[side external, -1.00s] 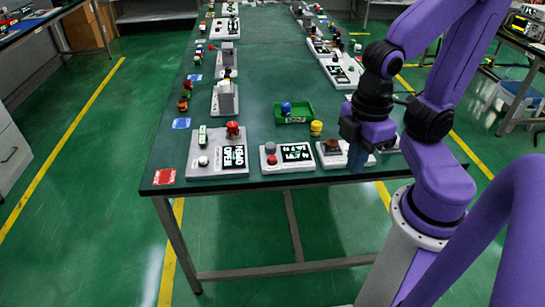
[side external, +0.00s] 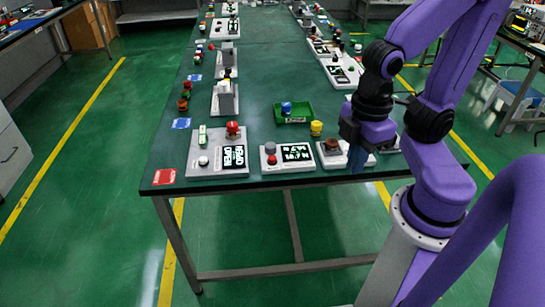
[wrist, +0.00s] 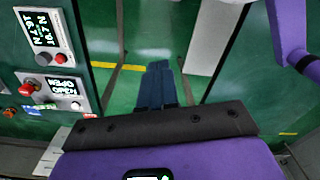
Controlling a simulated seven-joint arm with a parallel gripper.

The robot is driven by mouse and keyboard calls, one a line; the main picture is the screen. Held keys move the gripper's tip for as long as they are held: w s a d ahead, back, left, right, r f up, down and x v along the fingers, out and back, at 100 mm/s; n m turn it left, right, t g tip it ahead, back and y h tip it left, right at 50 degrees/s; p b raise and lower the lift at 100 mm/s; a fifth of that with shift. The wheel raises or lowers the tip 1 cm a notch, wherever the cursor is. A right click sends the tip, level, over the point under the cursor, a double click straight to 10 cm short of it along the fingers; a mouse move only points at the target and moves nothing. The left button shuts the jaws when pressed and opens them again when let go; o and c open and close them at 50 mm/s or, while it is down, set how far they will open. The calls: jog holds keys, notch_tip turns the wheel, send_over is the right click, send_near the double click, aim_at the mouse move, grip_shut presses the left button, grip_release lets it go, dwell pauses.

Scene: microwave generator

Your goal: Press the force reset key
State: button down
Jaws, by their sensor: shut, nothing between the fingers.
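The middle white control box (side external: 283,168) stands at the table's front edge, with a lit display (side external: 298,152) of digits and N units. To the left of the display are a grey button (side external: 270,148) and a red button (side external: 272,160). I cannot read a label saying which is the force reset key. The box also shows at upper left in the wrist view, with its red button (wrist: 41,59) and grey button (wrist: 27,57). My gripper (side external: 356,167) is shut and empty, to the right of this box near the right-hand box. Its blue fingers (wrist: 157,75) point over the floor in the wrist view.
A larger box reading HEAD OPEN (side external: 205,168) with a red mushroom button (side external: 232,128) stands left. A white box with a brown knob (side external: 331,145) is by my gripper. A green tray (side external: 293,119) and yellow piece (side external: 316,128) lie behind.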

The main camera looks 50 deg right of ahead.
dwell(0.3)
jog(key=w+a+f+m+y, duration=0.2)
jog(key=w+a+m+y, duration=0.15)
jog(key=w+m, duration=0.7)
jog(key=w+a+f+m+y, duration=0.2)
jog(key=w+m+y, duration=0.2)
jog(key=w+m, duration=0.6)
jog(key=m+t+h, duration=0.4)
jog(key=m+t, duration=0.4)
jog(key=m, duration=0.6)
send_over(275, 158)
jog(key=shift+f, duration=2.85)
jog(key=shift+f, duration=0.1)
jog(key=shift+f, duration=4.3)
